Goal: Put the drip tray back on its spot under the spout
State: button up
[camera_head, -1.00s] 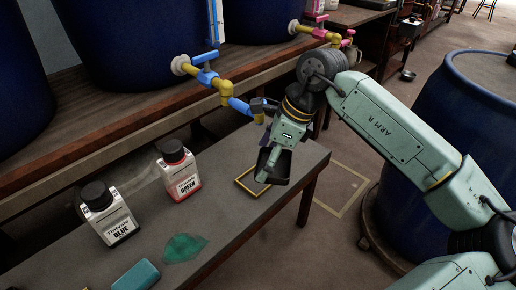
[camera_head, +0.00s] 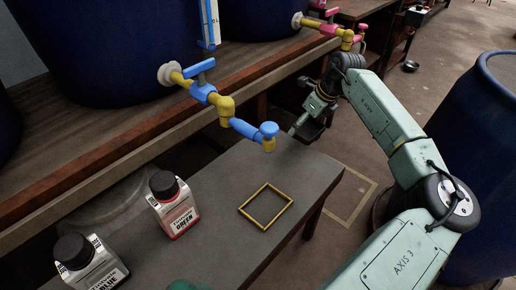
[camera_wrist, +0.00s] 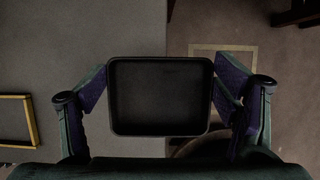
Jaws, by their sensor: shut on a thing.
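The drip tray is a black, shallow, square tray, seen from above and empty in the wrist view (camera_wrist: 160,97). My gripper (camera_wrist: 160,92) is shut on it, one finger at each side. In the head view my gripper (camera_head: 308,128) is at the bench's far right edge, with the tray a dark shape there, partly hidden. In the wrist view the tray overlaps the bench edge, partly over the floor. The yellow square outline (camera_head: 243,209) on the bench is bare and lies left of the tray. The blue and yellow spout (camera_head: 268,143) hangs above the bench, behind the outline.
Blue vats (camera_head: 100,50) stand on the shelf behind. A large blue drum (camera_head: 490,160) is at the right. Another outline marks the floor (camera_head: 367,203).

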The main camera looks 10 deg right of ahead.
send_over(254, 154)
jog(key=s+d, duration=0.1)
jog(key=shift+s+d+f, duration=0.1)
jog(key=shift+s+f, duration=0.1)
jog(key=shift+f, duration=0.45)
jog(key=shift+a, duration=0.2)
jog(key=shift+f, duration=1.75)
jog(key=shift+f, duration=0.1)
jog(key=shift+f+b, duration=0.15)
jog(key=shift+b, duration=0.15)
jog(key=o, duration=1.2)
